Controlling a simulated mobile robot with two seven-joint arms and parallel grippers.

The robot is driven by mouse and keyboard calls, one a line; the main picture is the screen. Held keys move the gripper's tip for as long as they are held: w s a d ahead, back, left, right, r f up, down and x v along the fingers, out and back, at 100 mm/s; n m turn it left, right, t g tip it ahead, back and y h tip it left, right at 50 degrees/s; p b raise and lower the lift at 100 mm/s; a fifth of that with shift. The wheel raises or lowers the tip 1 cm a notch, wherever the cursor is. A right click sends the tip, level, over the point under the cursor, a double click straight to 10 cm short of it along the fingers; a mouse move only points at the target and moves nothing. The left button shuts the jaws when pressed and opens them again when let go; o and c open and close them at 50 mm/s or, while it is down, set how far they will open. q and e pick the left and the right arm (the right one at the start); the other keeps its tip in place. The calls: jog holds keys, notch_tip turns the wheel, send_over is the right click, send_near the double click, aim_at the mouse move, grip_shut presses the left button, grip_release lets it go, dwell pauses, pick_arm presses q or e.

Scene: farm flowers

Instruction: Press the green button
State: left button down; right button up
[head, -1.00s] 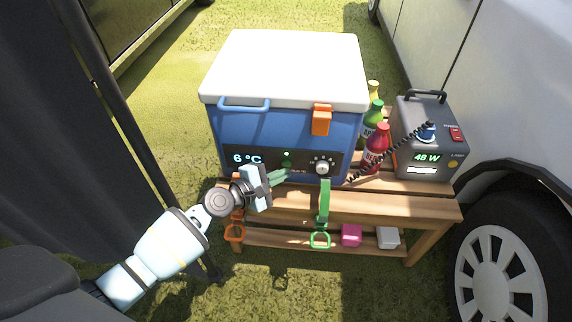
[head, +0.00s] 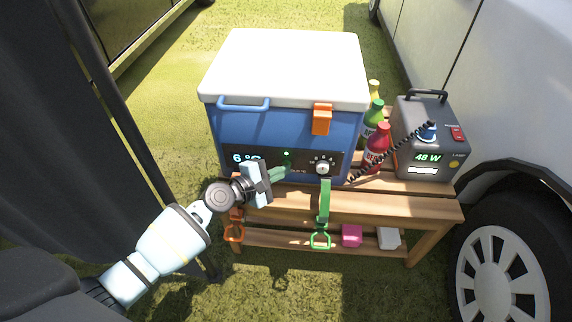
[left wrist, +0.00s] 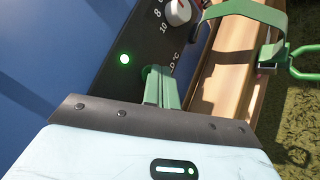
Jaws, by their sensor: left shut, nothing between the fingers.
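The blue cooler (head: 230,130) with a white lid stands on a wooden bench. Its dark front panel carries a small lit green light (head: 287,154), a dial (head: 323,167) and a temperature display (head: 242,158). The light also shows in the left wrist view (left wrist: 124,59), left of the fingertips. A dark green shape just below the light, probably the green button, is mostly hidden by my fingers. My left gripper (head: 284,172) is shut and empty, its green fingertips at the panel below the light. I cannot tell whether they touch it. My right gripper is not in view.
A green strap (head: 325,205) hangs from the bench (head: 400,205) right of my gripper. An orange ring (head: 234,232) hangs at left. Bottles (head: 377,145) and a grey power unit (head: 428,130) stand right of the cooler. A vehicle is at far right.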

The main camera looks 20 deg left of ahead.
pick_arm(q)
jog(key=shift+s, duration=0.1)
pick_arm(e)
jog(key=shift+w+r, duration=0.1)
pick_arm(q)
jog(key=shift+s+d, duration=0.1)
jog(key=shift+s, duration=0.35)
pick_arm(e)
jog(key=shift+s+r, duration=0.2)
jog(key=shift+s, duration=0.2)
